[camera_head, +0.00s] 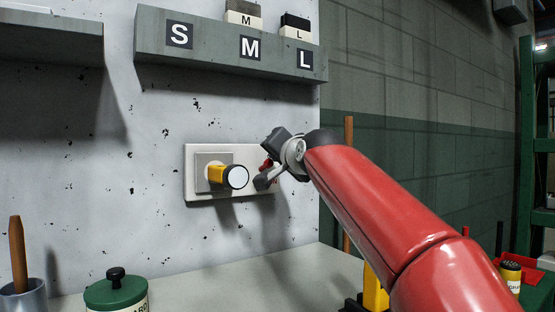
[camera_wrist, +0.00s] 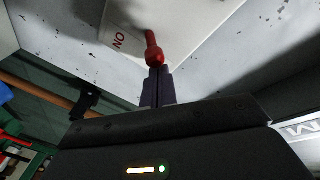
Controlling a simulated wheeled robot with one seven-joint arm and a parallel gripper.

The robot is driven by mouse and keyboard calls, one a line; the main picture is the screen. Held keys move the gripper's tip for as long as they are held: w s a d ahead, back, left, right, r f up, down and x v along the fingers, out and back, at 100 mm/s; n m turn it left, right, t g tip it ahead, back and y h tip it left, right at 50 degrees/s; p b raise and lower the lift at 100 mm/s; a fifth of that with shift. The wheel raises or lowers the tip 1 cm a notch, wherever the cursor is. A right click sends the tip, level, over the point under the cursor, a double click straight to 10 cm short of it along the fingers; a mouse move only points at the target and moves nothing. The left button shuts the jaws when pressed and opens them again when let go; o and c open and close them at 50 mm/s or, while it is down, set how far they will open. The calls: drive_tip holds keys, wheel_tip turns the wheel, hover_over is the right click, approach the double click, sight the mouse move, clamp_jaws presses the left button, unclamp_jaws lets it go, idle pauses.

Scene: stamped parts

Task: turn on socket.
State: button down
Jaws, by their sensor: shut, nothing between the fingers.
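A white socket plate (camera_head: 230,191) is fixed to the speckled wall. A red switch lever (camera_head: 266,164) shows at the plate's right part, partly hidden by my gripper (camera_head: 262,182). In the wrist view, the red lever (camera_wrist: 153,50) stands out from the plate (camera_wrist: 187,25), beside a red "ON" label (camera_wrist: 120,41). My gripper's fingers (camera_wrist: 157,72) are shut and empty, with their tips at the lever's lower end. I cannot tell whether they touch it.
A grey shelf (camera_head: 205,50) marked S, M and L hangs above the socket with small containers on it. Below is a light worktop (camera_head: 215,284) with a green-lidded jar (camera_head: 115,290) and a grey cup (camera_head: 24,300) at left. The wall around the plate is clear.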

drive_tip(key=shift+s+d+f+t+b, duration=0.15)
drive_tip(key=shift+f+t+b, duration=0.4)
drive_tip(key=shift+b, duration=0.9)
drive_tip(key=s+d+f+t+b, duration=0.1)
drive_tip(key=s+d+f+b, duration=0.1)
drive_tip(key=s+f+b, duration=0.2)
drive_tip(key=s+b, duration=0.3)
drive_tip(key=b, duration=0.2)
drive_tip(key=shift+s+d+m, duration=0.3)
drive_tip(key=shift+s+d, duration=0.05)
drive_tip(key=shift+d, duration=0.05)
